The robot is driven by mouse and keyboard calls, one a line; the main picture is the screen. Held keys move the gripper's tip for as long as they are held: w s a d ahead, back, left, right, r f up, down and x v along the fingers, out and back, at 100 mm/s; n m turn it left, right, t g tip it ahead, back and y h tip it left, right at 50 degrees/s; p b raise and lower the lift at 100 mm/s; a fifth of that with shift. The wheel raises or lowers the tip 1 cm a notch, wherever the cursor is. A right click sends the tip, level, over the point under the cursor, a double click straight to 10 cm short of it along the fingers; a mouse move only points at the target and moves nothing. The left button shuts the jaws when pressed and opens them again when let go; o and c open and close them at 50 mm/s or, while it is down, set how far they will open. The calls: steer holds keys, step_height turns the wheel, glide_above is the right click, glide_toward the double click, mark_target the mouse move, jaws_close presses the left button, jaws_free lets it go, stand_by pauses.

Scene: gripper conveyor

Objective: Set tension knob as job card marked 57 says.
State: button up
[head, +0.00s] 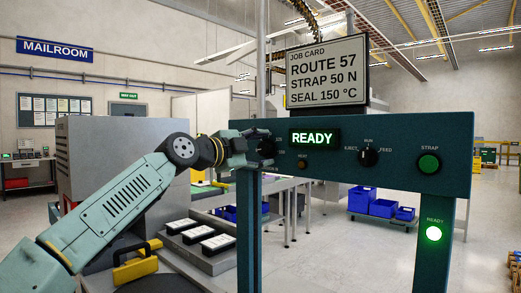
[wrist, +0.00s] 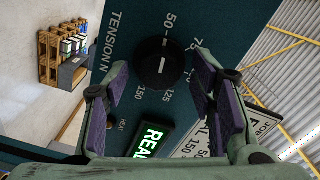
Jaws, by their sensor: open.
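The job card (head: 327,72) above the panel reads ROUTE 57, STRAP 50 N, SEAL 150 °C. The black tension knob (wrist: 161,64) fills the upper middle of the wrist view, beside the label TENSION N. Its white line appears to point toward 50; the picture is turned, and the far side of the scale is partly hidden. My gripper (wrist: 162,78) is open, with one finger on each side of the knob and visible gaps to both. In the head view my gripper (head: 246,150) is at the panel's left end and partly covers the knob (head: 267,148).
Packs on a bench (head: 205,240) lie below my arm.

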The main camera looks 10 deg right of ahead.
steer(key=v, duration=1.2)
